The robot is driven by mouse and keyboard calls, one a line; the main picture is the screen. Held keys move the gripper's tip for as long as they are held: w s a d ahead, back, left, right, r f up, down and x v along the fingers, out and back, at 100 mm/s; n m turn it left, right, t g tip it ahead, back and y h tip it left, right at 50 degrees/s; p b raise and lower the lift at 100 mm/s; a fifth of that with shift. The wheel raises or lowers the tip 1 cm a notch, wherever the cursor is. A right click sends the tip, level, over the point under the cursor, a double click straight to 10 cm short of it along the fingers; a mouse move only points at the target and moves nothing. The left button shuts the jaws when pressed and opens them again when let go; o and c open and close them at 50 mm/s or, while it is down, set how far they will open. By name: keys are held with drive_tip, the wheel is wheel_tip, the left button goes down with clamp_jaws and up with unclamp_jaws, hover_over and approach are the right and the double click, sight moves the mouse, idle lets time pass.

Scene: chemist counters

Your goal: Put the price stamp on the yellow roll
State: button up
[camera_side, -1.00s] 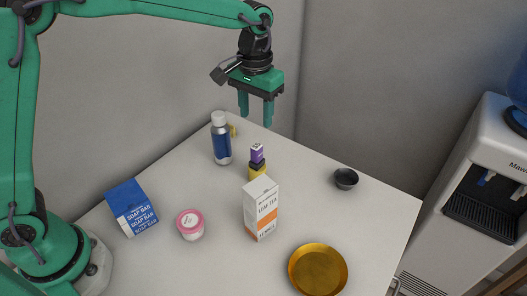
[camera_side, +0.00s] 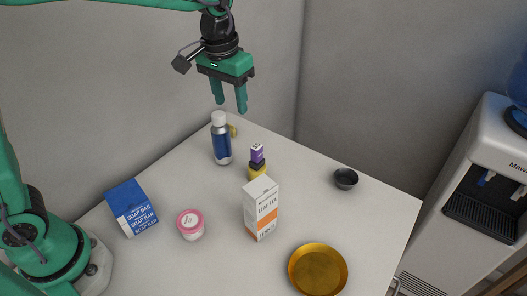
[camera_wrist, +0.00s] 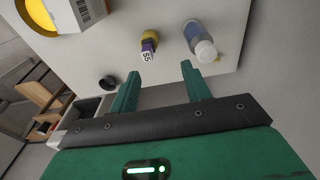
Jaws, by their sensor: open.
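The price stamp (camera_side: 257,152) is a small purple block with a black lower part, and it shows a printed price in the wrist view (camera_wrist: 149,49). It stands upright and appears to rest on top of the yellow roll (camera_side: 255,174), which also shows in the wrist view (camera_wrist: 149,36). The tea carton hides part of the roll in the side view. My gripper (camera_side: 230,106) is open and empty, high above the far part of the counter, apart from the stamp. Both fingers show in the wrist view (camera_wrist: 160,70) with nothing between them.
A blue bottle (camera_side: 221,145) stands left of the stamp, with a small yellow thing (camera_side: 233,131) behind it. A tea carton (camera_side: 261,212) stands in front. A dark bowl (camera_side: 346,178), gold dish (camera_side: 318,268), pink-lidded jar (camera_side: 190,224) and soap box (camera_side: 132,208) stand around. The right edge is clear.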

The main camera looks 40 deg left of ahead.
drive_tip(key=s+a+t, duration=0.1)
drive_tip(key=s+a, duration=0.2)
drive_tip(key=s, duration=0.3)
drive_tip(key=s+a+r+t, duration=0.1)
drive_tip(key=s+a+t, duration=0.1)
drive_tip(key=s+a, duration=0.2)
drive_tip(key=s+a+t, duration=0.1)
drive_tip(key=s+a, duration=0.3)
drive_tip(key=s, duration=0.6)
drive_tip(key=shift+r+t, duration=0.25)
drive_tip(key=shift+t, duration=0.05)
